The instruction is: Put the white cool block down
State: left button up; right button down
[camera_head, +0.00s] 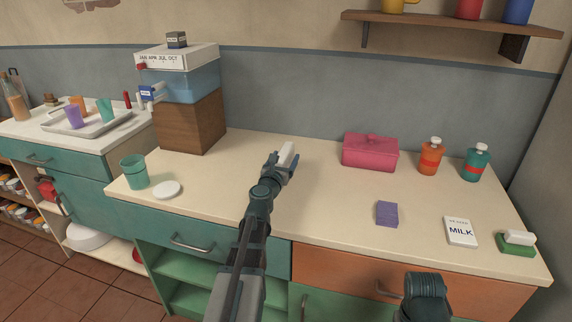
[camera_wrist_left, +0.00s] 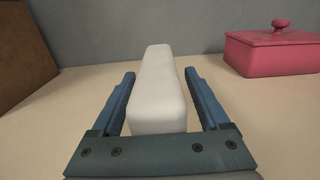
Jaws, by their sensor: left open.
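The white cool block (camera_head: 287,154) is on the counter near the back wall, in front of my left gripper (camera_head: 283,169). In the left wrist view the block (camera_wrist_left: 158,90) lies lengthwise between the two blue fingers of the left gripper (camera_wrist_left: 158,98). The gripper is open, with a gap showing on each side of the block. The block appears to rest on the counter, though its underside is hidden. Part of my right arm (camera_head: 425,297) shows at the bottom of the head view; its gripper is not visible.
A pink lidded box (camera_head: 370,153) stands right of the block. Orange (camera_head: 429,158) and teal (camera_head: 476,163) bottles, a purple block (camera_head: 387,214) and a milk card (camera_head: 460,231) are farther right. A wooden box (camera_head: 190,122) with a water tank, a cup (camera_head: 133,172) and a white disc (camera_head: 167,190) are left.

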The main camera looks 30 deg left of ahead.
pick_arm(q)
grip_shut()
dwell(0.3)
jog(key=shift+r, duration=0.15)
pick_arm(e)
jog(key=shift+r, duration=0.1)
